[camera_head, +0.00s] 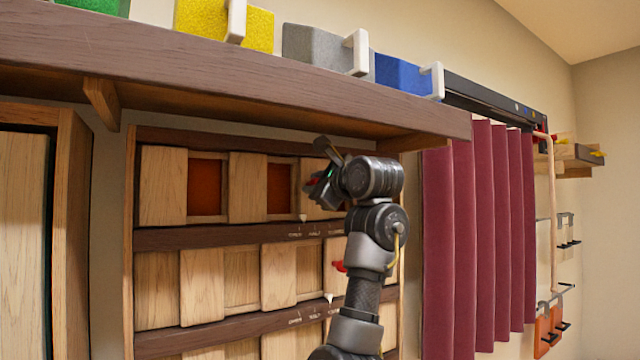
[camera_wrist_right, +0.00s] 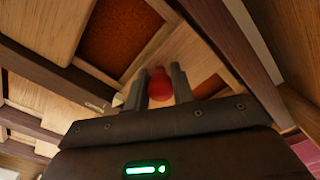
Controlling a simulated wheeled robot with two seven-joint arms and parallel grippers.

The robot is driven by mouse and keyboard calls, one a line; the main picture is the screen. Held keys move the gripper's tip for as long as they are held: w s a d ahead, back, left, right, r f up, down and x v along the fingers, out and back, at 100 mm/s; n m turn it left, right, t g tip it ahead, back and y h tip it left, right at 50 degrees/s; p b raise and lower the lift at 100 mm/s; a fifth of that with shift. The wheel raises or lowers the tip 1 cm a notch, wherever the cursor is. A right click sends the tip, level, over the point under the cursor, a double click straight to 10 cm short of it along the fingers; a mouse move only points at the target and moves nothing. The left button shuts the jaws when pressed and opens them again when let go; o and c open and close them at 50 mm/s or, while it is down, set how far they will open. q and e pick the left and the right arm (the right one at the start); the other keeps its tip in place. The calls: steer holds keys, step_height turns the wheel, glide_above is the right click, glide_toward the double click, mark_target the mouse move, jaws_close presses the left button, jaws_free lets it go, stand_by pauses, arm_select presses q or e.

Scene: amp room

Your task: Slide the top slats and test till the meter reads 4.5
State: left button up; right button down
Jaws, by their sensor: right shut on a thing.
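The top row of pale wooden slats (camera_head: 248,187) sits in a dark wooden frame in the head view, with rust-orange panels (camera_head: 207,188) showing in two gaps between them. My right gripper (camera_head: 316,183) is at the right part of this row, reaching in from the right. In the right wrist view its two fingers are shut on a red knob (camera_wrist_right: 160,86) that stands out from the pale wood. Rust-orange panels also show there (camera_wrist_right: 112,40). My own arm hides the right end of the row. My left gripper is not in view. I see no meter.
A thick shelf (camera_head: 230,85) overhangs the row, carrying coloured blocks with white handles. The rail below the top row has small markings (camera_head: 310,233). A second slat row below has a red knob (camera_head: 339,266). A maroon curtain (camera_head: 480,240) hangs right.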

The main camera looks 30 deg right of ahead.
steer(key=c, duration=1.5)
jaws_free()
steer(key=shift+f, duration=0.2)
steer(key=shift+o, duration=1.6)
steer(key=shift+r, duration=0.1)
steer(key=shift+s+b, duration=0.35)
steer(key=shift+s, duration=0.1)
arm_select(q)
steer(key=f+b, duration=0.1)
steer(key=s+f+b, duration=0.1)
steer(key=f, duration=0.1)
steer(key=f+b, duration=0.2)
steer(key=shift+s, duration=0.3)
arm_select(e)
steer(key=s, duration=1)
steer(key=shift+d, duration=0.25)
